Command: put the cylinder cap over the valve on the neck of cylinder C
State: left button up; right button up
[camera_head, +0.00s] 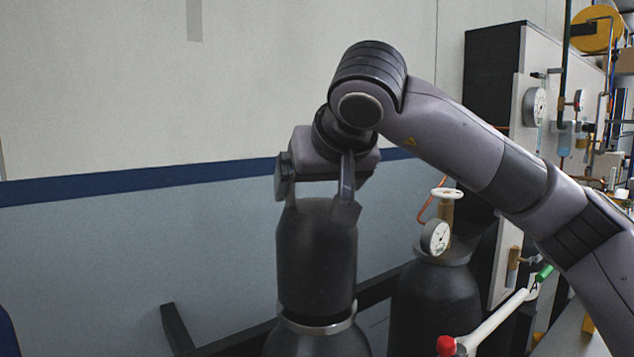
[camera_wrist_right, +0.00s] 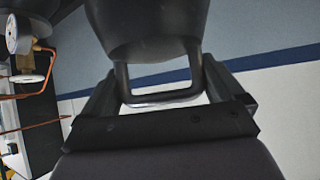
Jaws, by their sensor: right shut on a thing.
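The dark grey cylinder cap (camera_head: 316,258) is upright in the head view. It stands directly above a dark gas cylinder (camera_head: 312,345), with its lower edge at the pale metal ring (camera_head: 318,325) on the neck. I cannot tell if it is fully seated. The valve under it is hidden, and no letter shows on this cylinder. My right gripper (camera_head: 318,203) is shut on the cap's top. In the right wrist view the cap (camera_wrist_right: 145,28) and its handle loop (camera_wrist_right: 165,98) sit between the fingers. My left gripper is not in view.
A second dark cylinder (camera_head: 433,305) with a gauge (camera_head: 436,237) and a white handwheel (camera_head: 447,194) stands close on the right. A pale bar with a red end (camera_head: 446,345) is in front of it. A gauge panel (camera_head: 540,110) is further right. The wall on the left is clear.

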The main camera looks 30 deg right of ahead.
jog(key=shift+f+b, duration=0.4)
jog(key=shift+f, duration=0.15)
jog(key=o, duration=1.7)
jog(key=shift+c, duration=0.2)
jog(key=shift+s+f, duration=0.1)
jog(key=v, duration=0.7)
